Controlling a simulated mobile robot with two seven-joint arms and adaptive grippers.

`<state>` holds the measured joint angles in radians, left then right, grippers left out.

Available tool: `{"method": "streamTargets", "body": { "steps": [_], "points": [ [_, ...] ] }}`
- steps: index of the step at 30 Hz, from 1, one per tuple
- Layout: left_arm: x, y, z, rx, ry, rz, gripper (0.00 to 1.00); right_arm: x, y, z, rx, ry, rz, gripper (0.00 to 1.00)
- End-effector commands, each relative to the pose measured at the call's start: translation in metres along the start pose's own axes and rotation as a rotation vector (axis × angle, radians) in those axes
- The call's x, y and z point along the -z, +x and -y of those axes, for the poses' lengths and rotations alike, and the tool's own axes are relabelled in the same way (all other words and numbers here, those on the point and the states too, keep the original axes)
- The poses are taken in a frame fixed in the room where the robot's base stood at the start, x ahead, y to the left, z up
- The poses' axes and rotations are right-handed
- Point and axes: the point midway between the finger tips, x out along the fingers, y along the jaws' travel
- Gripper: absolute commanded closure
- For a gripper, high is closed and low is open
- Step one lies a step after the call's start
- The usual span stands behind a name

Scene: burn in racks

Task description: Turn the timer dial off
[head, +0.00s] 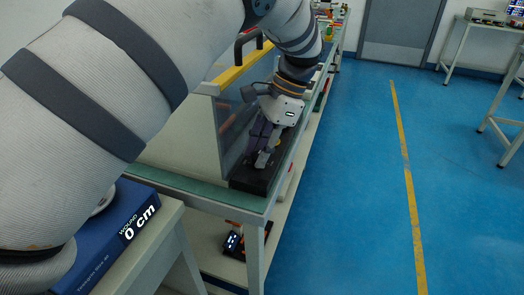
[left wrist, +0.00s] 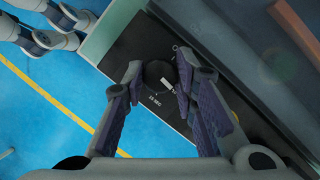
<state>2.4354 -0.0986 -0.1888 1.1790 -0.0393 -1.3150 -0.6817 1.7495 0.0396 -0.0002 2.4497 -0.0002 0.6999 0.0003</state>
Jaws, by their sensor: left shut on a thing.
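The timer dial (left wrist: 158,74) is a dark round knob with a pale mark, on a black panel (left wrist: 122,48). Small white lettering shows on the panel near the dial. My left gripper (left wrist: 159,68) has one finger on each side of the dial and is shut on it. In the head view my left gripper (head: 264,157) points down at the black panel (head: 246,181) at the bench end; its fingers hide the dial there. The dial's exact setting is too small to read. My right gripper is not in view.
A clear guard panel (head: 232,127) stands beside the black panel on the green-topped bench (head: 190,184). A blue box (head: 112,240) marked "0 cm" stands at lower left. A small dark device (head: 234,241) lies on the lower shelf. The blue floor (head: 345,200) to the right is clear.

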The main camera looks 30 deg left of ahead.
Motion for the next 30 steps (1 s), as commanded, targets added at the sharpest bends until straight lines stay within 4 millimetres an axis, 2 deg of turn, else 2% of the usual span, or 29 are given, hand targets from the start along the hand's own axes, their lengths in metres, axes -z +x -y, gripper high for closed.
{"method": "streamTargets", "body": {
  "steps": [18,30],
  "points": [
    [-0.0005,0.0011,0.0026,-0.216,-0.517,0.0,1.0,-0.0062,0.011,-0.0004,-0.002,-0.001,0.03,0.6],
    [-0.001,0.0011,0.003,-0.302,-0.723,0.0,1.0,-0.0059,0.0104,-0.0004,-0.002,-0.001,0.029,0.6]
  ]
}}
